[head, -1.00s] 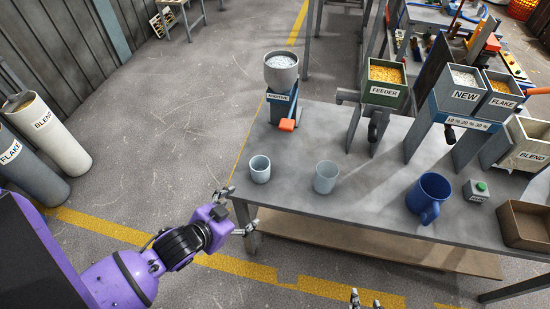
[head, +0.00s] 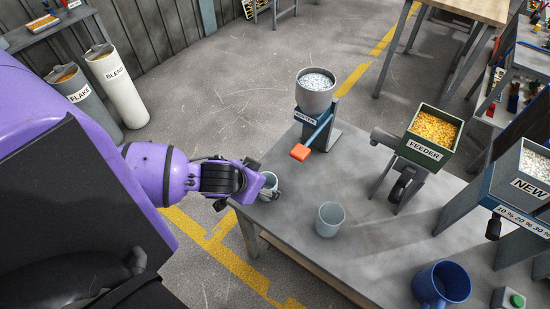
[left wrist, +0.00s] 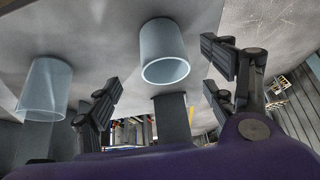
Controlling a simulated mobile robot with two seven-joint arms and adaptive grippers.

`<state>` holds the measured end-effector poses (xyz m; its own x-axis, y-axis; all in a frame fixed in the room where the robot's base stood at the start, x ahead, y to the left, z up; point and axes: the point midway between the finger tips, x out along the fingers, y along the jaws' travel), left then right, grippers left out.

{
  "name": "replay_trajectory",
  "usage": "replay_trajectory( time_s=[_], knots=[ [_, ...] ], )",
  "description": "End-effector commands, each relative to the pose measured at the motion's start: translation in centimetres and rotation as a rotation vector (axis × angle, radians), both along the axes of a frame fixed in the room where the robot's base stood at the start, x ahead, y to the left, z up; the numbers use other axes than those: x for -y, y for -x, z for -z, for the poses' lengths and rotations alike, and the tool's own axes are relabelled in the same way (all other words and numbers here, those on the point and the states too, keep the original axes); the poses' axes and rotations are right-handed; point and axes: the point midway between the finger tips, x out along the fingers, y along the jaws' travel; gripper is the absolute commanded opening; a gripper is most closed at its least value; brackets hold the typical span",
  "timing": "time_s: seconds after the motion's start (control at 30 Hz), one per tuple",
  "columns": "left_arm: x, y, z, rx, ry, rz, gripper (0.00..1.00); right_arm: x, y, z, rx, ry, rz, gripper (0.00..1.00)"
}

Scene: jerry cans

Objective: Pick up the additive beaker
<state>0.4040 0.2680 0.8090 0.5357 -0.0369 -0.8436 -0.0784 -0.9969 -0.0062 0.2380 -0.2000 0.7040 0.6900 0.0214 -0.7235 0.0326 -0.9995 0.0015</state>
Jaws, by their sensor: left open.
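Two plain grey beakers stand upright on the grey table; neither carries a readable label. The left beaker (head: 269,182) is at the table's left edge, near the dispenser labelled ADDITIVE (head: 316,96). My left gripper (head: 265,186) is open beside it, partly covering it. In the left wrist view this beaker (left wrist: 164,50) shows between and just beyond the open fingers of my left gripper (left wrist: 163,88). I see no grip on it. The other beaker (head: 329,219) stands to the right, and it shows at the left of the left wrist view (left wrist: 44,90). My right gripper is not visible.
A FEEDER hopper (head: 424,150), a NEW hopper (head: 528,188) and a blue mug (head: 441,284) stand farther right on the table (head: 360,260). FLAKE (head: 85,100) and BLEND (head: 122,92) cylinders stand on the floor at left.

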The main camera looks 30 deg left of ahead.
Motion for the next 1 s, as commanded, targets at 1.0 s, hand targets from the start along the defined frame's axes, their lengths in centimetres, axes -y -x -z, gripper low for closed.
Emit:
replay_trajectory(
  time_s=[1.0],
  knots=[
    [0.0, -3.9, 6.5, 0.001, 0.003, 0.001, 0.55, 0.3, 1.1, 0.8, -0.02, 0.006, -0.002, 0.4]
  ],
)
